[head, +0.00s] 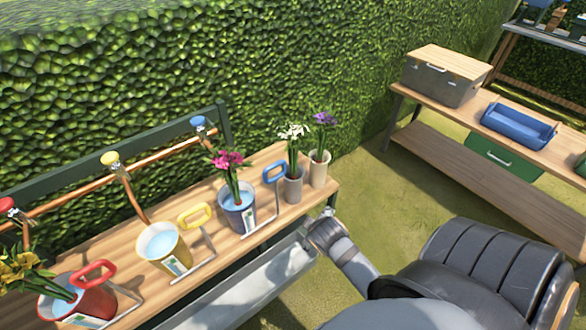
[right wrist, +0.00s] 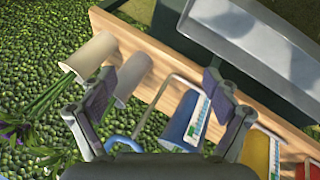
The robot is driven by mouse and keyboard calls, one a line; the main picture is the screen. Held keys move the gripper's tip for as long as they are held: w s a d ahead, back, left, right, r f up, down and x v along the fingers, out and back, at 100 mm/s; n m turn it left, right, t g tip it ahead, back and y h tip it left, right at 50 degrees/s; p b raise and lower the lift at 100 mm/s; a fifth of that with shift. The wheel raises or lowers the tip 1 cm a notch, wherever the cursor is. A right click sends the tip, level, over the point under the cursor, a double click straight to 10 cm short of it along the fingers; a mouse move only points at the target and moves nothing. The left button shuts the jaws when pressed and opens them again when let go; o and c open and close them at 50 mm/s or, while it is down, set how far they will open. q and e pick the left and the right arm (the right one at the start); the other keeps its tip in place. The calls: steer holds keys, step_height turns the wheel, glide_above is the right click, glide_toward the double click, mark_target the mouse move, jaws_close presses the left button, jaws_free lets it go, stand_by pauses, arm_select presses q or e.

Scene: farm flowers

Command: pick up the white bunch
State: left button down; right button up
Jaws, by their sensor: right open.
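The white bunch (head: 293,133) stands upright with green stems in a grey vase (head: 294,186), near the right end of the wooden bench. In the right wrist view the grey vase (right wrist: 132,80) shows partly behind a finger, and I cannot make out the white flowers. My right gripper (head: 326,218) is off the bench's right end, in front of the vase and apart from it. Its two fingers are spread in the right wrist view (right wrist: 158,92) with nothing held between them. My left gripper is not in view.
A cream vase (head: 318,170) with a purple bunch (head: 323,119) stands close right of the grey vase. A blue bucket (head: 238,212) with a pink bunch (head: 226,160) stands left. Yellow (head: 163,248) and red (head: 77,303) buckets follow. A metal trough (head: 262,288) lies below the bench front.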

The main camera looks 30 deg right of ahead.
steer(key=w+d+r+n+t+h, duration=0.3)
steer(key=w+d+r+n, duration=0.1)
steer(key=d+r+n, duration=0.1)
steer(key=n+t, duration=0.9)
steer(key=n, duration=1.4)
glide_toward(294, 147)
steer(key=x, duration=0.3)
steer(key=shift+g+y, duration=0.3)
steer(key=x, duration=0.2)
steer(key=p+x, duration=0.1)
steer(key=x, duration=0.1)
steer(key=shift+w+d+r, duration=0.1)
steer(key=shift+d+r, duration=0.05)
steer(key=shift+r, duration=0.25)
steer(key=shift+w+d+f, duration=0.15)
steer(key=shift+w, duration=0.4)
steer(key=shift+m, duration=0.3)
steer(key=x, duration=0.5)
steer(key=shift+d+p, duration=0.3)
steer(key=shift+p, duration=0.1)
steer(key=shift+s, duration=0.25)
steer(key=shift+c, duration=0.2)
